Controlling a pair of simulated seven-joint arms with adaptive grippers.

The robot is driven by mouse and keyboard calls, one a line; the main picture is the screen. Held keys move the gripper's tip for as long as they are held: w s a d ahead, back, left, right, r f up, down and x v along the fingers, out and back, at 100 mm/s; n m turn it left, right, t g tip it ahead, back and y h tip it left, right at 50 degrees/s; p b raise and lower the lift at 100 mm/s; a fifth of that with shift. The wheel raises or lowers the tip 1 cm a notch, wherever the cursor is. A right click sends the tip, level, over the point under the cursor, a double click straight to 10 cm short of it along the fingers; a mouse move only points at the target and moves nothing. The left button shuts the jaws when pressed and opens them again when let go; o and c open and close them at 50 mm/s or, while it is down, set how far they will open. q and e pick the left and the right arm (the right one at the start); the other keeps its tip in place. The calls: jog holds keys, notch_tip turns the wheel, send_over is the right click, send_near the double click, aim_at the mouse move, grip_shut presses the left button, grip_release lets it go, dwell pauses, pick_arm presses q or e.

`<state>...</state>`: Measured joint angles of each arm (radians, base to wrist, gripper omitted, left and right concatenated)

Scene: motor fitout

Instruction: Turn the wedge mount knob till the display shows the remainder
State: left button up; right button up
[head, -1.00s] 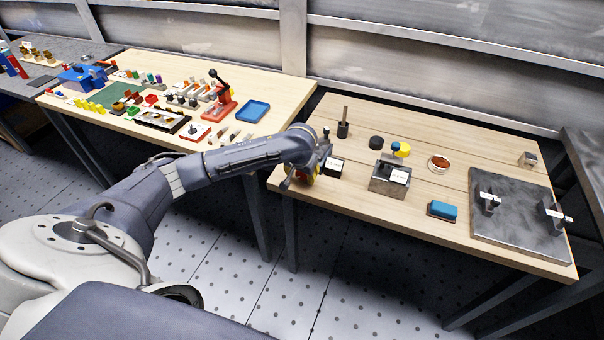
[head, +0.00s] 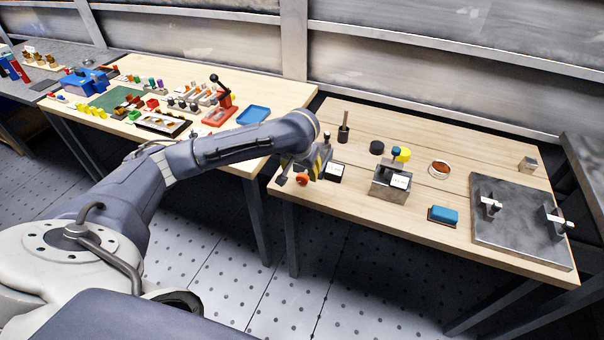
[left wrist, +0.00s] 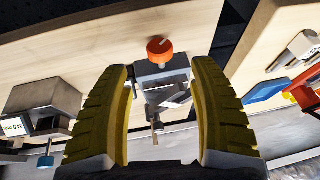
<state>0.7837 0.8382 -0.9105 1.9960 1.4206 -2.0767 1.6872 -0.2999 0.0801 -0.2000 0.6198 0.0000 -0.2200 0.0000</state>
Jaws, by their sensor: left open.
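The orange knob (head: 302,179) is on the near left edge of the right-hand table. In the left wrist view the orange knob (left wrist: 159,50) sits on the grey metal wedge mount (left wrist: 162,82), beyond my fingertips and between their lines. My left gripper (head: 301,170) is open above the mount and hides much of it in the head view. In the left wrist view its yellow ribbed fingers (left wrist: 161,68) are spread, with nothing held between them. A black box with a white display (head: 335,168) stands just right of the gripper; its reading is too small to read. My right gripper is out of view.
A grey block with a white display (head: 390,187) and a blue-topped knob stands to the right. A black cup (head: 343,134), a blue block (head: 443,214) and a dark metal plate (head: 515,245) share the table. Bare wood lies between them.

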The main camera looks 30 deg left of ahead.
pick_arm(q)
jog(key=shift+v, duration=1.55)
